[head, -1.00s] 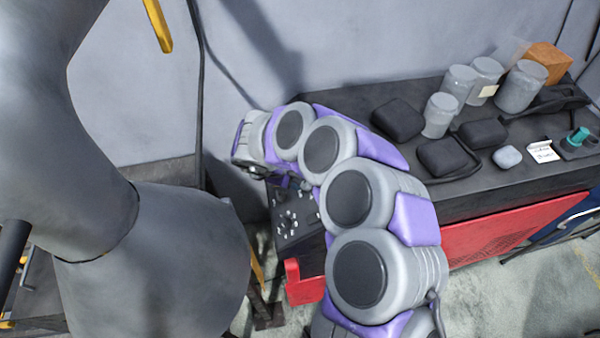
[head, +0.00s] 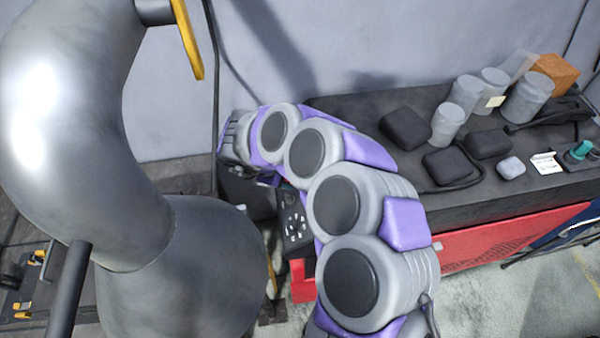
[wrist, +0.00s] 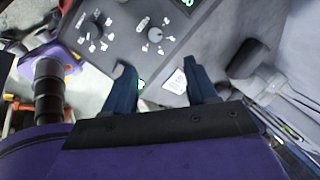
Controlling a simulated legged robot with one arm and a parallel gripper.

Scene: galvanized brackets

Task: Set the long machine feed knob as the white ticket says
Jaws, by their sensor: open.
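In the wrist view a dark grey control panel (wrist: 125,50) lies beyond my fingers. A round grey knob (wrist: 155,35) on it has small light marks around it. To its left is a ring of white symbols (wrist: 92,30); what sits at its centre is unclear. A white ticket (wrist: 175,82) with unreadable print shows beside my right finger. My gripper (wrist: 158,70) is open and empty, its blue fingers apart and off the knob. In the head view the panel (head: 295,222) is partly behind my arm. Another white card (head: 545,163) lies on the bench.
On the dark bench (head: 490,200) stand several grey canisters (head: 447,124), black cases (head: 405,128), an orange-brown block (head: 556,72) and a small box with a teal knob (head: 578,150). A large grey pipe (head: 190,260) fills the left side. A red cabinet (head: 505,240) is below the bench.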

